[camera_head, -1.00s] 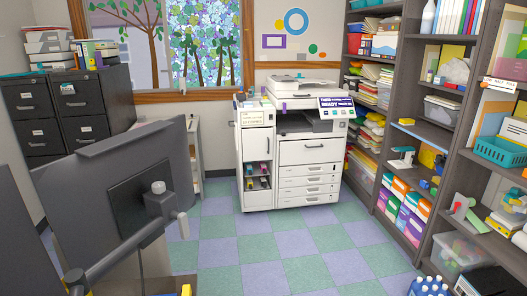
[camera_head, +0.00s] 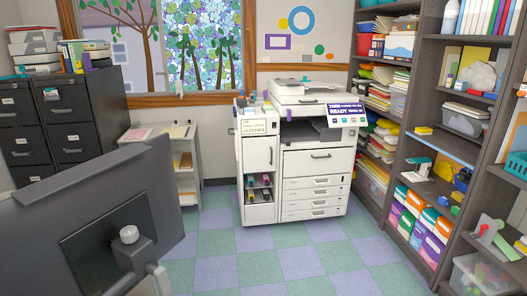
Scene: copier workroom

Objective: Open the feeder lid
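The feeder lid (camera_head: 305,87) is the light grey top of the white copier (camera_head: 313,165), which stands by the back wall under the window's right side. The lid looks shut, with a small dark item on top at its back. A lit panel reading READY (camera_head: 346,112) sits at the copier's front right. My gripper is not in this view.
A monitor's dark back (camera_head: 95,215) fills the lower left. A white cart (camera_head: 180,150) stands left of the copier, beside dark filing cabinets (camera_head: 60,120). Full shelves (camera_head: 440,140) line the right. The checkered floor (camera_head: 270,262) before the copier is clear.

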